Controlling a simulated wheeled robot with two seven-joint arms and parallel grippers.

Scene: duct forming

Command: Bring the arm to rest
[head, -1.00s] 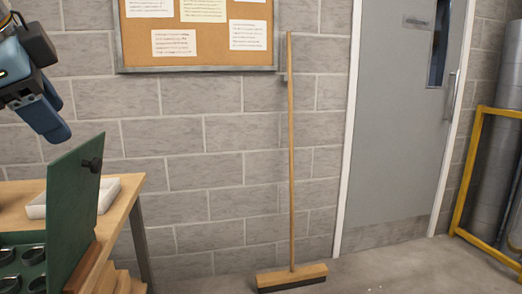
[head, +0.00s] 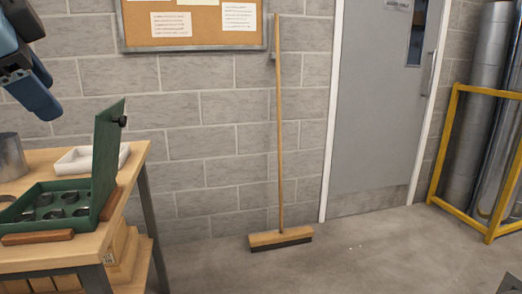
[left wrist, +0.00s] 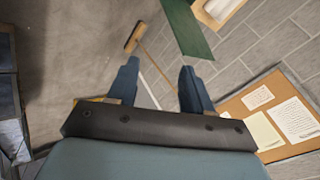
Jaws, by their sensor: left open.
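My left gripper (head: 34,96) shows at the upper left of the head view, in the air above the wooden workbench (head: 128,172). In the left wrist view its two blue fingers (left wrist: 158,88) stand apart with nothing between them, so it is open and empty. A small dark piece at the lower right corner of the head view is too cut off to identify. My right gripper does not show clearly.
On the workbench stand a green case (head: 84,198) with its lid upright, a white tray (head: 72,160) and a metal cylinder (head: 11,156). A yellow rack (head: 440,150) stands right of the door (head: 380,110). Open floor lies between.

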